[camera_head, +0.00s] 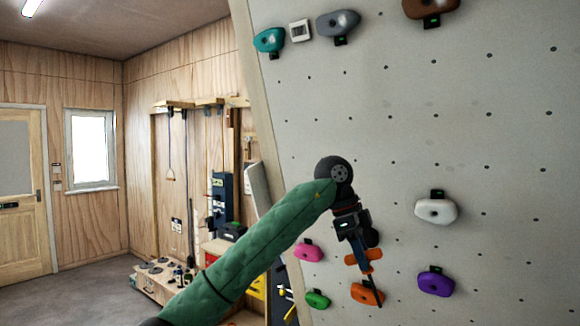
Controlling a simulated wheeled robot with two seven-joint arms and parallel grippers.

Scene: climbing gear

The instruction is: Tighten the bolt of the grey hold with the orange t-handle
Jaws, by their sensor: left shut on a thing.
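The grey hold (338,24) sits high on the climbing wall, with a small dark tag with a green light just under it. Its bolt is too small to make out. My left gripper (358,246) is in front of the wall, well below the grey hold, pointing downward. It is shut on the orange t-handle (375,254). The t-handle's thin dark shaft points down and to the right, passing in front of an orange hold. I cannot tell whether its tip touches anything. My right gripper is not in view.
On the wall are a teal hold (268,40), a brown hold (431,8), a white hold (436,211), a purple hold (436,283), a pink hold (308,251), a green hold (317,299) and the orange hold (364,294). The wall's middle is bare.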

